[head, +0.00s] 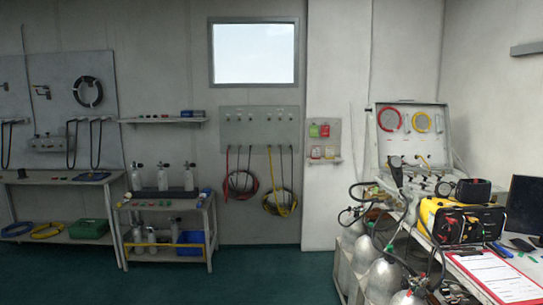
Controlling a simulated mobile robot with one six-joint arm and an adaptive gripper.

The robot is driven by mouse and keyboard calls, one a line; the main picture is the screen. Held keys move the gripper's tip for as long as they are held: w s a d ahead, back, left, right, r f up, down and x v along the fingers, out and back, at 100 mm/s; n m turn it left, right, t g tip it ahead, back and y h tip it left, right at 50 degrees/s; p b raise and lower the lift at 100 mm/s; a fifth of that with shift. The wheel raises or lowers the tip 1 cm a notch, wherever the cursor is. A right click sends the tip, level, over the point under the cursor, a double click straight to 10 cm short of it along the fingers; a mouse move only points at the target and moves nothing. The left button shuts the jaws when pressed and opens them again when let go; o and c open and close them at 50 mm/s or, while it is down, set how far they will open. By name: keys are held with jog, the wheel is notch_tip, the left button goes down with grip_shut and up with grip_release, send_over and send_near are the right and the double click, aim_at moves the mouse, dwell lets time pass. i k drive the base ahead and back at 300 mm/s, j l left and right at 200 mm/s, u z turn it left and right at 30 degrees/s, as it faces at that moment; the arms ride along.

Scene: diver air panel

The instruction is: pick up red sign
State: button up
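A small red sign (325,131) hangs on a pale board (325,142) on the wall right of the window. A green sign (314,131) hangs directly to its left on the same board. The red sign is small in view, and any writing on it cannot be read. My gripper is not in view.
A right-hand bench holds a red clipboard (494,275), a yellow-black unit (462,222) and an open case (412,132). Grey cylinders (384,278) with hoses stand before it. Shelving with white bottles (162,178) stands left. The green floor (270,275) is clear in the middle.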

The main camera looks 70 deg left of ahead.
aim_at(316, 150)
jog(key=u, duration=2.05)
jog(key=i+u, duration=0.35)
jog(key=i, duration=3.65)
jog(key=i+z, duration=0.2)
jog(key=i, duration=0.3)
jog(key=i+j+z, duration=0.2)
jog(key=i, duration=0.3)
jog(key=i+j+z, duration=0.2)
jog(key=i, duration=0.3)
jog(key=i+j+z, duration=0.2)
jog(key=i+j, duration=0.15)
jog(key=i+j+z, duration=0.95)
jog(key=j, duration=0.35)
jog(key=i+l, duration=0.05)
jog(key=i, duration=0.05)
